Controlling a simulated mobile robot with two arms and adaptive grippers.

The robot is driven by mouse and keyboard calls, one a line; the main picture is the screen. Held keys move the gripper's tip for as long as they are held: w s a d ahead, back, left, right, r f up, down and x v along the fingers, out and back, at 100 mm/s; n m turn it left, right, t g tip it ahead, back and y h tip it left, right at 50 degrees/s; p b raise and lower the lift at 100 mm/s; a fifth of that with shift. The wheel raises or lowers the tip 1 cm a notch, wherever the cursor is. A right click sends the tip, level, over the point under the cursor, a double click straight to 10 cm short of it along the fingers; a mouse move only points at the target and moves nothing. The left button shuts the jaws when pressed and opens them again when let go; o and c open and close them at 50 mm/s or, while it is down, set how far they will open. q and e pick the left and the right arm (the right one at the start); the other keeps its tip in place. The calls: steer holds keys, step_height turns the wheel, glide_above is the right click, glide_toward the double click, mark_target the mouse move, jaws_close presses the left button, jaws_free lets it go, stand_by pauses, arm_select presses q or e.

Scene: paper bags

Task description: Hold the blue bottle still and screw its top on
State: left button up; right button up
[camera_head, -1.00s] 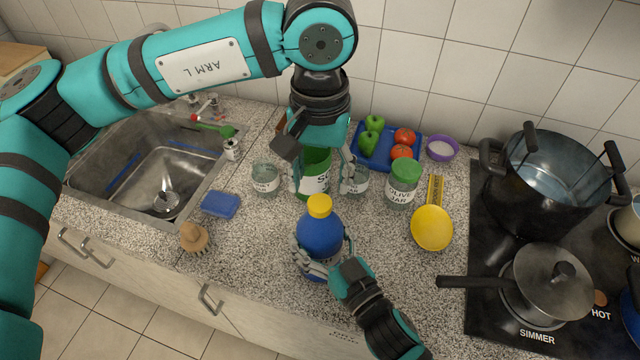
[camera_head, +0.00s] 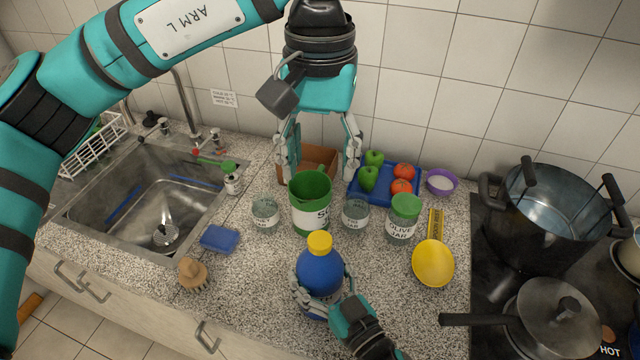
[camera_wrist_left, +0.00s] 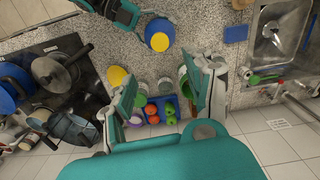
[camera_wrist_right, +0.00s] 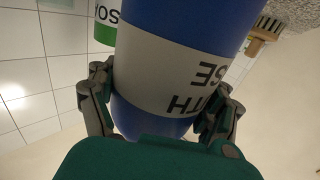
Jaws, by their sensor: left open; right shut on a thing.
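The blue bottle (camera_head: 321,268) stands upright on the counter near its front edge, with its yellow top (camera_head: 319,243) sitting on it. I cannot tell how tightly the top is screwed. My right gripper (camera_head: 322,290) is shut around the bottle's body. In the right wrist view its fingers press both sides near the white label (camera_wrist_right: 165,65). My left gripper (camera_head: 320,172) is open and empty, raised above and behind the green container. The left wrist view shows the yellow top (camera_wrist_left: 160,41) beyond its spread fingers.
A green container (camera_head: 311,205), glass jars (camera_head: 355,214) and a green-lidded jar (camera_head: 404,220) stand behind the bottle. A blue tray (camera_head: 365,192) holds fruit. A yellow spoon (camera_head: 433,263) lies right; pots (camera_head: 545,210) are on the stove. Sink (camera_head: 150,200) at left.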

arm_select(q)
step_height(320, 180, up, 2)
steer(key=shift+r, duration=0.2)
arm_select(e)
steer(key=o, duration=1.5)
steer(key=v, duration=1.2)
